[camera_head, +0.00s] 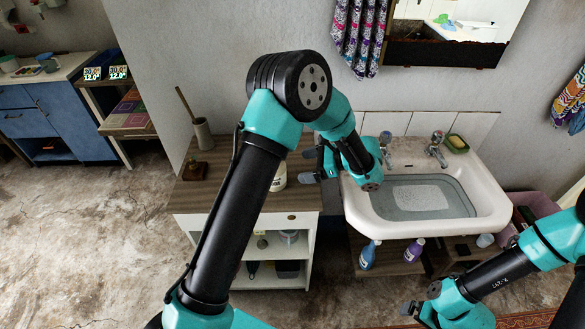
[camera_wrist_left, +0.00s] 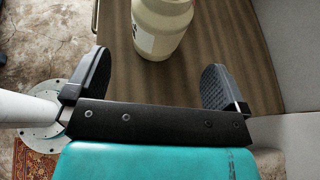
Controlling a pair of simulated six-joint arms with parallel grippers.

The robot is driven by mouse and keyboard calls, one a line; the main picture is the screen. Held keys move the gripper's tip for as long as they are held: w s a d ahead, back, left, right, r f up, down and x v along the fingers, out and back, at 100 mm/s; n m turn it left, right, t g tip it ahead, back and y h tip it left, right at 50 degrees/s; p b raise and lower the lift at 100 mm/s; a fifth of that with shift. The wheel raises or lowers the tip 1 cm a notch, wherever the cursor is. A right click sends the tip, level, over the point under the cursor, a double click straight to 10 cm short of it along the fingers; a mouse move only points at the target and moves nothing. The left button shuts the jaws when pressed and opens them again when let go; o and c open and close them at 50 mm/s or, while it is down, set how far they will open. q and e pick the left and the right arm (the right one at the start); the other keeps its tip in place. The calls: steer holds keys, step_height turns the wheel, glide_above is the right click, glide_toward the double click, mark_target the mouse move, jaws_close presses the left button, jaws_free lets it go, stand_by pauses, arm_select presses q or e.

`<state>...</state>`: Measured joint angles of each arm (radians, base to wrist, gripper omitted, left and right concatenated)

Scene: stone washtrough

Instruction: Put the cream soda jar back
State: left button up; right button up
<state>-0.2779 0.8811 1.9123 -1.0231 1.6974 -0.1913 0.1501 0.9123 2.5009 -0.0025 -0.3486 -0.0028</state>
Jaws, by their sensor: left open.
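A cream soda jar (camera_wrist_left: 163,22) with a pale label stands on the brown wooden cabinet top (camera_wrist_left: 205,38). My left gripper (camera_head: 309,166) is open and empty above the cabinet's right end. In the left wrist view the left gripper (camera_wrist_left: 157,75) has its two black fingers wide apart, with the jar ahead of them, at the picture's top edge, not between the pads. My right gripper (camera_head: 420,299) hangs low at the right, its fingers apart and empty.
A white washbasin (camera_head: 490,205) with water and taps stands right of the cabinet. A green soap dish (camera_head: 457,144) sits on its rim. A brush holder (camera_head: 202,135) and a small brown object (camera_head: 195,170) stand on the cabinet's left. Bottles (camera_head: 368,255) stand beneath the basin.

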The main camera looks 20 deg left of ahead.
arm_select(q)
steer(key=shift+v, duration=1.15)
